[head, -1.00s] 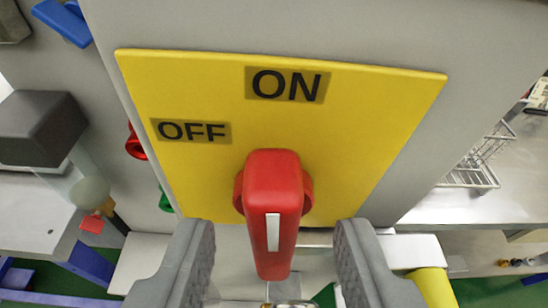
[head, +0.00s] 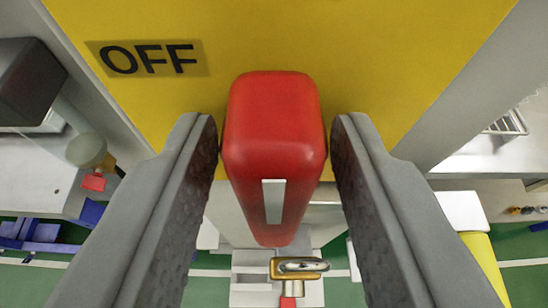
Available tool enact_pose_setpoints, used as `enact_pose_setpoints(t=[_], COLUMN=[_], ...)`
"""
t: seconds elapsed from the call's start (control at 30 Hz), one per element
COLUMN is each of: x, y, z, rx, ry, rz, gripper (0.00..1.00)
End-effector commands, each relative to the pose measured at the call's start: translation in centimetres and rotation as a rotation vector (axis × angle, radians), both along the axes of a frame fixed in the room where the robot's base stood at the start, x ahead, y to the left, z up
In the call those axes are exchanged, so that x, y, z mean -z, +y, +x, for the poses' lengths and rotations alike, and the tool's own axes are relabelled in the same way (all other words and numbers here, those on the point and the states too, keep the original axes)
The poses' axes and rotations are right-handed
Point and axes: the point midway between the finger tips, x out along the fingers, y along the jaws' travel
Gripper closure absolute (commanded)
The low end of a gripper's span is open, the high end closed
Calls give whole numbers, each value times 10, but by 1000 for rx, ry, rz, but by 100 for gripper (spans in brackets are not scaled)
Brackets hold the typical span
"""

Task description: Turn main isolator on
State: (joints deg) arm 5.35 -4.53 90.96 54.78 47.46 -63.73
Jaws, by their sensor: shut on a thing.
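The main isolator's red handle (head: 275,120) stands upright in the middle of the head view, in front of a yellow plate (head: 300,40). A white stripe (head: 273,201) marks its lower part, which points down in the picture, not toward the OFF label (head: 150,58) at the upper left. The ON label is out of view. My gripper (head: 273,128) is shut on the red handle, with one grey finger along its left side and the other along its right. The handle's pivot behind it is hidden.
A brass and silver fitting (head: 298,268) shows below the handle. A dark grey block (head: 27,80) is at the left. A wire rack (head: 508,123) and a yellow cylinder (head: 484,262) are at the right.

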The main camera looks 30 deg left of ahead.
Motion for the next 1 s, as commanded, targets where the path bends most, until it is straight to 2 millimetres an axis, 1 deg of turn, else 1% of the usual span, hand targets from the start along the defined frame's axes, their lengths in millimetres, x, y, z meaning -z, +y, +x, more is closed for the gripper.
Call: enact_pose_setpoints(t=[0.1, 0.3, 0.33, 0.6, 0.73, 0.87, 1.0], x=[0, 0, 0, 0, -3, -9, -20], y=[-1, -1, -1, -1, -5, -15, -30], z=[1, 1, 1, 0, -5, -17, -37], rx=[0, 0, 0, 0, 1, 3, 4], ry=[27, 27, 26, 26, 26, 25, 24], rz=[37, 37, 36, 36, 36, 35, 35], gripper=[87, 86, 60, 60, 60, 60, 60])
